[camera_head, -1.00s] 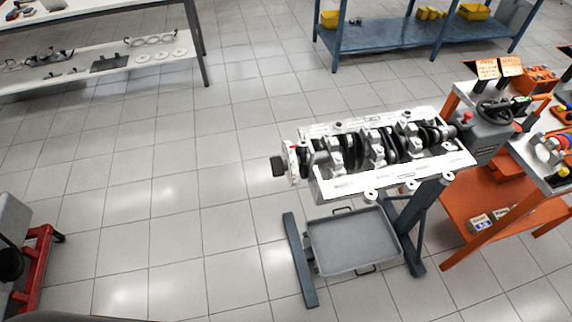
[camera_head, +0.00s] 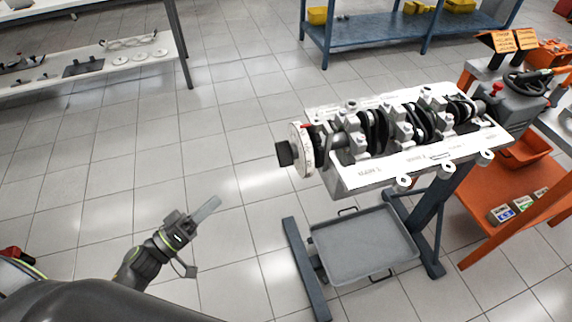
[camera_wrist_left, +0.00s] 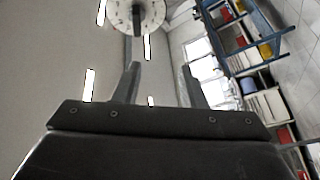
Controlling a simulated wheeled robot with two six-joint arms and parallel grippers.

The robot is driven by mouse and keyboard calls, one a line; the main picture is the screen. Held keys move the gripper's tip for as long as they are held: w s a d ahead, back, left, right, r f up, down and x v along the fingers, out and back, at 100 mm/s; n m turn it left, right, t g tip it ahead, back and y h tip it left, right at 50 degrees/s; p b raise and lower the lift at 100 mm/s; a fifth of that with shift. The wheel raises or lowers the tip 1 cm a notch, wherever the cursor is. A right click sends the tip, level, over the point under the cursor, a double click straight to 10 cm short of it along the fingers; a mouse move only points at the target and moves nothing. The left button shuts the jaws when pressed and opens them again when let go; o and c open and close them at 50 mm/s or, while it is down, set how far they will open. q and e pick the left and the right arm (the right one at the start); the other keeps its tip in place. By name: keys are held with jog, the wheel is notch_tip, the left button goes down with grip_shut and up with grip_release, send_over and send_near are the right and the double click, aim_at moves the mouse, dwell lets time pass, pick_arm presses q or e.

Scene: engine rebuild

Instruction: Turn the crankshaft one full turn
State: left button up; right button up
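The crankshaft (camera_head: 376,133) lies in the pale engine block (camera_head: 440,156), which is held on a dark stand. At its left end is a white marked disc (camera_head: 303,150) with a red mark at its top edge and a dark hub piece (camera_head: 284,153). The disc also shows at the top of the left wrist view (camera_wrist_left: 152,10), partly cut off. My left gripper (camera_head: 206,209) is below and left of the disc, clear of it. In the wrist view its two fingers (camera_wrist_left: 160,84) stand apart with nothing between them. My right gripper is not in view.
A grey drip tray (camera_head: 365,277) sits low under the block. An orange cart (camera_head: 468,200) stands at the right, a blue bench (camera_head: 385,42) behind and a white shelf (camera_head: 110,72) at the back left. The floor left of the disc is free.

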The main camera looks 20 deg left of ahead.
pick_arm(q)
jog(key=w+d+r, duration=0.2)
jog(key=w+d, duration=0.2)
jog(key=w+d+r+h+p, duration=0.1)
jog(key=w+d+r, duration=0.1)
jog(key=w+d, duration=0.2)
jog(key=w+d+r+m+g+h+p, duration=0.1)
jog(key=w+d+r, duration=0.1)
jog(key=w+d, duration=0.2)
jog(key=shift+w+d+r, duration=0.15)
jog(key=shift+w+d, duration=0.15)
jog(key=shift+d, duration=0.1)
jog(key=shift+c, duration=0.3)
grip_shut()
